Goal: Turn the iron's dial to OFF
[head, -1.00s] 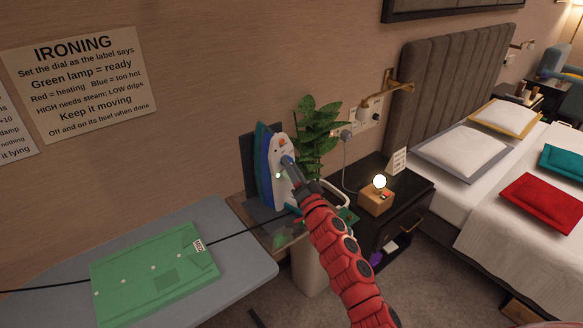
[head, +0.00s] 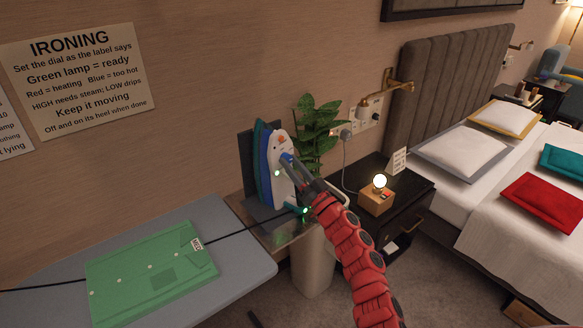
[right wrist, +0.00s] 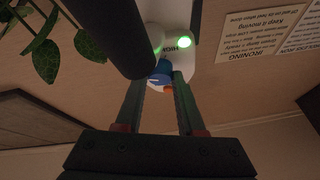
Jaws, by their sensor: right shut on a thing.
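The iron (head: 281,160) stands upright on its heel at the wall end of the board, with a white body and blue and teal layers at its left. Its blue dial (right wrist: 160,73) shows in the right wrist view between my fingertips; a pale mark is on it. My right gripper (head: 288,160) is shut on the dial; it also shows in the right wrist view (right wrist: 158,80). A green lamp (right wrist: 184,42) glows on the iron beside the dial. My left gripper is out of view.
A leafy plant (head: 318,120) stands close behind the iron. A black nightstand (head: 410,185) with a lit lamp (head: 379,181) is to the right.

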